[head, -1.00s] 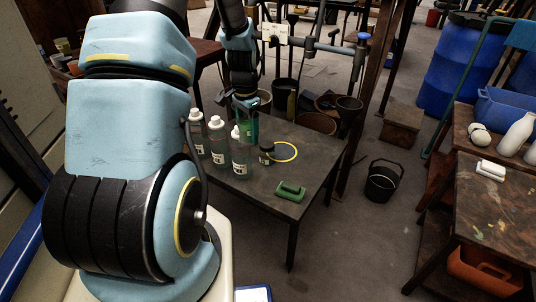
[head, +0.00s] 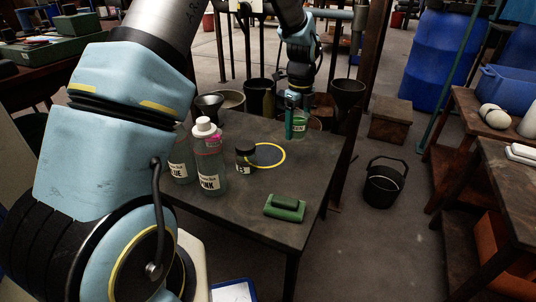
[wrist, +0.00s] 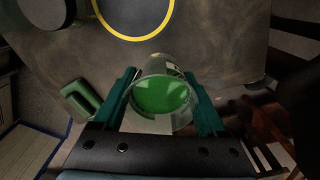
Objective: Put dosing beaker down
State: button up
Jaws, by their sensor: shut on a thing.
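The dosing beaker (head: 299,130) is a clear cup with a green label, toward the far right corner of the dark table (head: 235,222). In the wrist view the beaker (wrist: 160,92) holds green liquid and sits between teal fingers. My gripper (head: 294,121) is shut on it; the gripper also shows in the wrist view (wrist: 162,98). A yellow ring (head: 284,155) lies flat on the table, nearer than the beaker; the beaker is outside it. The ring (wrist: 133,39) shows ahead of the beaker in the wrist view. I cannot tell whether the beaker touches the table.
A small black-lidded jar (head: 245,161) stands left of the ring. Bottles labelled PINK (head: 209,163) and BLUE (head: 180,166) stand farther left, partly behind my arm. A green block-like object (head: 285,207) lies near the front. A black bucket (head: 383,187) stands on the floor to the right.

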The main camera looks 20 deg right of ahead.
aim_at(298, 117)
notch_tip(298, 117, down, 9)
jog(key=shift+r+b, duration=0.1)
jog(key=shift+b, duration=0.85)
jog(key=o, duration=1.5)
notch_tip(298, 117, up, 12)
jog(key=p, duration=0.2)
jog(key=shift+p, duration=0.3)
jog(key=shift+s, duration=0.1)
